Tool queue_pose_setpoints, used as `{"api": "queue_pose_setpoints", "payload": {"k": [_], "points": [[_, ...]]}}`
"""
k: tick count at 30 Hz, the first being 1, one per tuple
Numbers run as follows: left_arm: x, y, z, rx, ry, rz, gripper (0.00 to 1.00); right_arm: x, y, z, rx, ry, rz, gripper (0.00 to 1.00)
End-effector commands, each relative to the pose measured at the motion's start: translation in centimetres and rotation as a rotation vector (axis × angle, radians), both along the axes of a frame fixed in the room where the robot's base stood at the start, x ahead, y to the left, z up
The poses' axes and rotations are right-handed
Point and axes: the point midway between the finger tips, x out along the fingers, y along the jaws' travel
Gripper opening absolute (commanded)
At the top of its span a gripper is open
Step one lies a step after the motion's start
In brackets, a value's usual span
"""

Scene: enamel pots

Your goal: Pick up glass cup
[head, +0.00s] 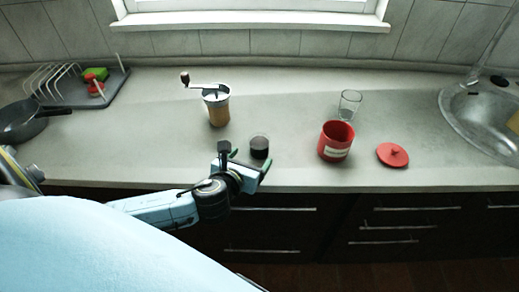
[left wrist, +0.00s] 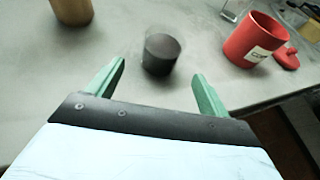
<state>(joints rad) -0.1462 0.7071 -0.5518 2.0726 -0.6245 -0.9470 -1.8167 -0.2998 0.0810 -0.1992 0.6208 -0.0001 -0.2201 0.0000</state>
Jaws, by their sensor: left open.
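A small glass cup with dark contents (head: 260,149) stands upright near the counter's front edge; its clear rim shows faintly. In the left wrist view the dark cup (left wrist: 161,56) is ahead of and between the green fingertips. My left gripper (head: 246,158) is open and empty, on the near side of this cup. A second, clear empty glass (head: 349,104) stands farther back, behind the red pot. My right gripper is not in view.
A red enamel pot (head: 336,141) and its red lid (head: 392,155) are to the right. A coffee grinder (head: 217,106) stands behind my gripper to the left. A dish rack (head: 75,82) and pan (head: 22,122) are far left, a sink (head: 466,122) far right.

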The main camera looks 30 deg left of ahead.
Motion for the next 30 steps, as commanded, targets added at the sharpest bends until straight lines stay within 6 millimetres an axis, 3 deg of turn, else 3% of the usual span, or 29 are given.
{"api": "queue_pose_setpoints", "payload": {"k": [18, 27, 30], "points": [[6.5, 1.2, -3.2, -0.003, -0.001, 0.002, 0.80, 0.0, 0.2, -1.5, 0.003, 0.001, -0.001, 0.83], [7.0, 1.3, -3.4, -0.003, 0.001, 0.001, 0.80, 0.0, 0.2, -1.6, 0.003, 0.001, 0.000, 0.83], [7.0, 1.3, -3.4, -0.003, 0.001, 0.001, 0.69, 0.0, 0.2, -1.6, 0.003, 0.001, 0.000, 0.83]]}}
